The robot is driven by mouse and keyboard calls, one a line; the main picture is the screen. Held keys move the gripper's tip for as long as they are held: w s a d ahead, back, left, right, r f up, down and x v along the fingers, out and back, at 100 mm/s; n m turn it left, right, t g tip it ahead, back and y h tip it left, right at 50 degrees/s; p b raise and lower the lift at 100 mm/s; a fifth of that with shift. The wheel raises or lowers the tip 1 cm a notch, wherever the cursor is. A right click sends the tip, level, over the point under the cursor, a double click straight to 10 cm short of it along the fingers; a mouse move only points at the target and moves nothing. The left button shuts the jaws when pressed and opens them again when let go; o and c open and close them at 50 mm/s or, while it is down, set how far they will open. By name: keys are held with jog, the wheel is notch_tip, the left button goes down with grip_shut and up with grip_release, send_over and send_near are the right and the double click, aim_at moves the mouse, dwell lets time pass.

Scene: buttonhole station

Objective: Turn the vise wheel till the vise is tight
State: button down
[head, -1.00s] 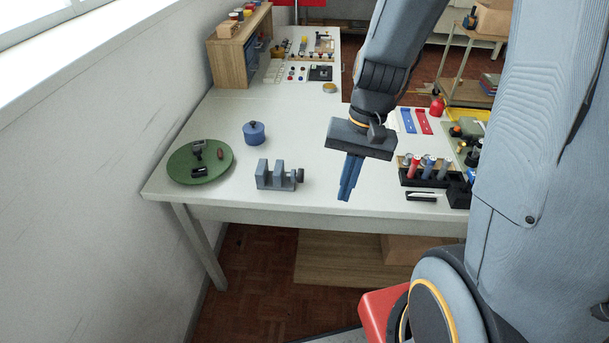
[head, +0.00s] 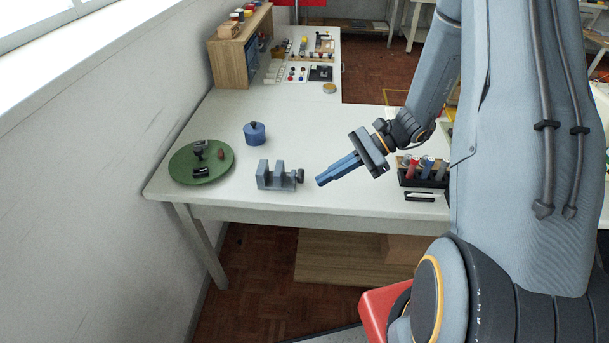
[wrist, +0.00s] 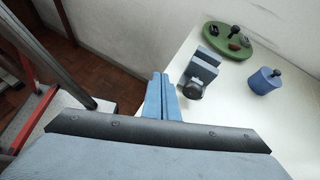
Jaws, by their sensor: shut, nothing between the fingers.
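The small grey-blue vise (head: 272,177) stands on the white table near its front edge. Its dark wheel (head: 300,176) is on the vise's right end in the head view. In the wrist view the vise (wrist: 203,67) is ahead of the fingers, with the round dark wheel (wrist: 194,89) facing me. My gripper (head: 320,182) is shut and empty, its blue fingers pointing left toward the wheel with a small gap in the head view. In the wrist view the fingertips (wrist: 161,76) appear left of the wheel, apart from it. The vise's inner screw is hard to see.
A green round tray (head: 220,170) with small dark parts lies left of the vise. A blue lidded pot (head: 254,133) stands behind it. A black rack (head: 408,178) with several coloured cylinders is at the right.

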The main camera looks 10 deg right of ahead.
jog(key=w+d+f+m+t+y, duration=0.1)
jog(key=w, duration=0.1)
jog(key=w+d+m+t, duration=0.2)
jog(key=w+d+f+m+t+y, duration=0.1)
jog(key=w+m, duration=0.1)
jog(key=shift+w+d+f+t+y, duration=0.2)
jog(key=shift+f+t+y, duration=0.1)
jog(key=shift+t, duration=0.1)
jog(key=shift+w+a, duration=0.35)
jog(key=shift+a, duration=0.7)
jog(key=shift+w+a, duration=0.3)
jog(key=shift+a, duration=0.8)
jog(key=shift+w+a, duration=0.35)
jog(key=shift+a, duration=0.7)
jog(key=shift+s+a+r+p, duration=0.1)
jog(key=shift+s+a+p, duration=0.1)
jog(key=shift+s, duration=0.3)
jog(key=shift+s+a+p, duration=0.1)
jog(key=shift+s+p, duration=0.1)
jog(key=shift+s, duration=0.25)
jog(key=shift+s+a+f, duration=0.15)
jog(key=shift+s+f, duration=0.05)
jog(key=shift+s, duration=0.3)
jog(key=shift+r, duration=0.15)
